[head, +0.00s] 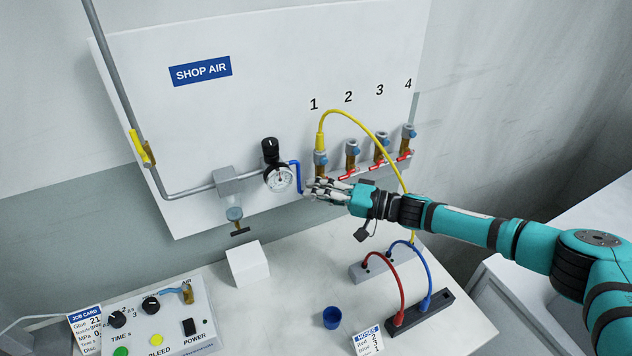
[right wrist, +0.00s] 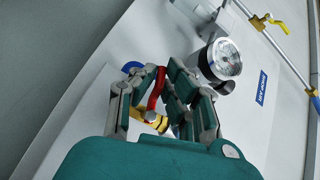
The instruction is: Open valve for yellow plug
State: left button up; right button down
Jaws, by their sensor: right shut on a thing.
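The yellow plug (head: 320,143) sits upright in the outlet under number 1, and its yellow hose arches over to the right. My right gripper (head: 325,188) is at the valve below this plug. In the right wrist view my right gripper (right wrist: 157,75) is shut on a red valve handle (right wrist: 154,92). Part of the brass valve (right wrist: 156,120) shows behind the fingers. In the head view the fingers hide this handle. The red handles under 2 (head: 347,175), 3 (head: 375,166) and 4 (head: 404,156) are visible. My left gripper is not in view.
A pressure gauge (head: 279,179) with a black knob is just left of the fingers. A yellow-handled valve (head: 143,147) is on the grey pipe. On the table are a white block (head: 247,264), a control box (head: 160,325), a blue cup (head: 332,318) and hose blocks.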

jog(key=c, duration=1.4)
grip_release()
jog(key=v, duration=1.2)
